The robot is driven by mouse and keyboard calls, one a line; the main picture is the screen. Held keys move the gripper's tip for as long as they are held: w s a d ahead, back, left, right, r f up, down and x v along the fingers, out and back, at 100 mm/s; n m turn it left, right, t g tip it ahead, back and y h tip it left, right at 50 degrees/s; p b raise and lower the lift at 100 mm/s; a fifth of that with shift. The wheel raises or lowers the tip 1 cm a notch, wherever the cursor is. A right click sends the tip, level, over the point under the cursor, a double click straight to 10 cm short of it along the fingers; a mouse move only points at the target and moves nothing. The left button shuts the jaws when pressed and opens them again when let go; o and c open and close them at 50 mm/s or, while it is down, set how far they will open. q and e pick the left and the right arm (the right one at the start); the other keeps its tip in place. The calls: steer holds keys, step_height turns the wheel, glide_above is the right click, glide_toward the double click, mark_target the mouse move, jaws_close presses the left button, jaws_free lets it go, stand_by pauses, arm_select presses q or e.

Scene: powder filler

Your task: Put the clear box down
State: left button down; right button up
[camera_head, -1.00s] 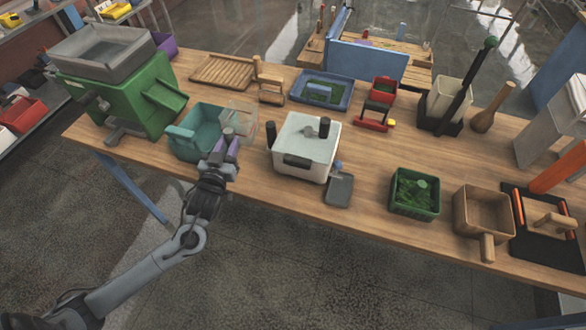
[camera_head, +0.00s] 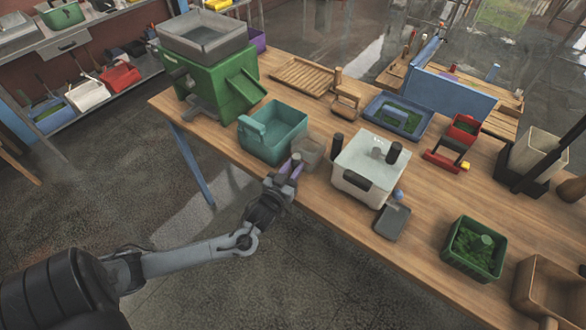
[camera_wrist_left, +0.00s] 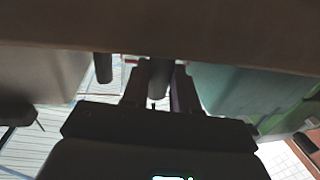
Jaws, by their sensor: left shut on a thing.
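The clear box (camera_head: 309,152) is a small see-through container, faint against the wood, between the teal bin (camera_head: 275,132) and the white lidded machine (camera_head: 372,165). My left gripper (camera_head: 292,165) is shut on its near left side. I cannot tell whether the box's bottom touches the table. In the left wrist view, the left gripper's fingers (camera_wrist_left: 157,88) show close together, with the teal bin (camera_wrist_left: 250,90) to their right; what they hold is hard to make out. My right gripper is not in view.
The wooden table (camera_head: 330,207) has its front edge close to the left gripper. A green machine (camera_head: 220,88) stands behind left of the teal bin. A small grey scoop tray (camera_head: 392,222) lies in front of the white machine. The gap around the box is narrow.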

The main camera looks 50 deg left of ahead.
arm_select(q)
steer(key=c, duration=0.9)
jaws_free()
steer(key=shift+o, duration=0.2)
